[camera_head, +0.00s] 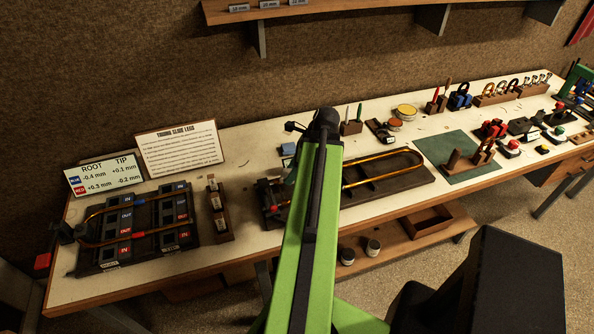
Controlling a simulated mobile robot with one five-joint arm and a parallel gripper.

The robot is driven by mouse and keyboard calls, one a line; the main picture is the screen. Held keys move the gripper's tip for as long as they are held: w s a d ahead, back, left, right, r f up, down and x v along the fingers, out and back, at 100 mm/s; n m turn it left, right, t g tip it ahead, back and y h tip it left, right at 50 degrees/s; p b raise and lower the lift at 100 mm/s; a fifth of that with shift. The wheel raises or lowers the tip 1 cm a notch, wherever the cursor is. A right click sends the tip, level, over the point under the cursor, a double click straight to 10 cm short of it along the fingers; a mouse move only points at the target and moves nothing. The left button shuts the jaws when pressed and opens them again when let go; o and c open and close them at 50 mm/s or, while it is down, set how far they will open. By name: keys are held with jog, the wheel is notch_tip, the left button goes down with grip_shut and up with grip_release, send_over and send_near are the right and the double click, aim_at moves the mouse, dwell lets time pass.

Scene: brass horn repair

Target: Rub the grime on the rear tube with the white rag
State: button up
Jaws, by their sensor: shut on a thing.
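A long U-shaped brass slide lies on a dark wooden board (408,183) in the middle of the bench, with its bend to the right. Its rear tube (385,156) runs along the far side of the board, parallel to the front one. My green arm crosses in front of the slide and hides its middle-left part. My gripper is hidden behind the arm, so its hold does not show. I cannot make out the white rag or any grime on the tube.
A dark rack (115,261) with another brass slide stands at the left. Two sign cards (180,147) lean behind it. A small blue block (287,149), tins (404,111) and a tool block (351,128) stand near the board. A green mat (435,146) lies to the right.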

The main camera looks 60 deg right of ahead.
notch_tip(320, 180, up, 6)
jog(key=p, duration=0.6)
jog(key=shift+r, duration=0.1)
notch_tip(320, 180, up, 3)
jog(key=p, duration=0.3)
